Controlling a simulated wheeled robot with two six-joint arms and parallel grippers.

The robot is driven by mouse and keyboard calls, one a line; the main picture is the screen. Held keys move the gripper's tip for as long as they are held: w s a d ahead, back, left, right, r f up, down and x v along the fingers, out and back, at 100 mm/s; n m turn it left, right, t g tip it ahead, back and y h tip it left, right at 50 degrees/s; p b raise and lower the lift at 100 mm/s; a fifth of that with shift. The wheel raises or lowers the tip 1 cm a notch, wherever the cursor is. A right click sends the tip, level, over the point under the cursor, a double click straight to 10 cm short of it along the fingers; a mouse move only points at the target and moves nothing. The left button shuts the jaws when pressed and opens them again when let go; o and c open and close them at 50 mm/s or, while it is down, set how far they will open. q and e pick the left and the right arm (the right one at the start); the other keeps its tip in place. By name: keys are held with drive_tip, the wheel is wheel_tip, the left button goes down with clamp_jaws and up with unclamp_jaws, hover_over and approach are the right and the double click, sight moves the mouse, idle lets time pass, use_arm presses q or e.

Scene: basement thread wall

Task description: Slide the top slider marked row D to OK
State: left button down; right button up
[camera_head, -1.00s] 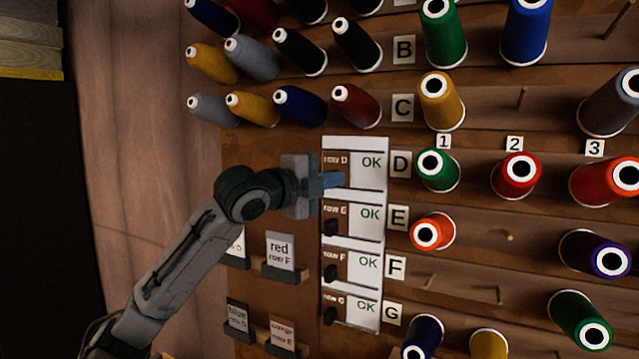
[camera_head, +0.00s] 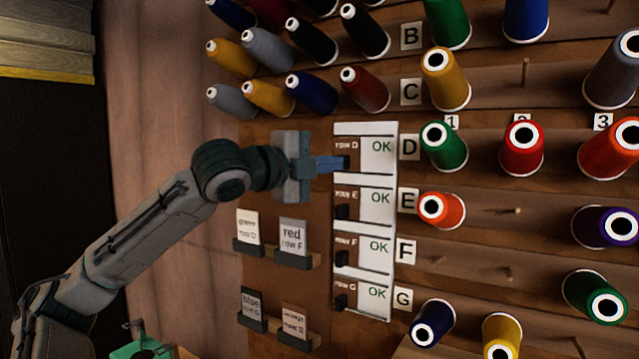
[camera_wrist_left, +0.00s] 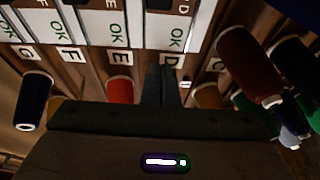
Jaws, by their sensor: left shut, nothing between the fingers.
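The white slider board (camera_head: 378,129) is on the wooden wall, with sliders for row D, row E, row F and row G. The top slider's dark knob (camera_head: 346,163) shows at the left part of its row, beside the brown "row D" label; OK is printed to the right. My left gripper (camera_head: 342,162) is shut and empty, its blue-grey fingertips at the knob's left side; I cannot tell if they touch. In the left wrist view the shut fingers (camera_wrist_left: 164,86) point toward the board near the D sign. My right gripper is not in view.
The lower knobs, such as row E's (camera_head: 341,212), sit at the left of their rows. Card holders (camera_head: 293,260) are below my left gripper. Thread spools, such as the green one (camera_head: 443,148), stick out right of the board, and several more are above it.

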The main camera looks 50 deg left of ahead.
use_arm(q)
drive_tip(key=shift+s+a+f+b, duration=0.1)
drive_tip(key=shift+s+a+b, duration=0.2)
drive_tip(key=shift+s, duration=0.2)
drive_tip(key=shift+s+a+b, duration=0.15)
drive_tip(key=shift+s+b, duration=0.15)
drive_tip(key=shift+s, duration=0.2)
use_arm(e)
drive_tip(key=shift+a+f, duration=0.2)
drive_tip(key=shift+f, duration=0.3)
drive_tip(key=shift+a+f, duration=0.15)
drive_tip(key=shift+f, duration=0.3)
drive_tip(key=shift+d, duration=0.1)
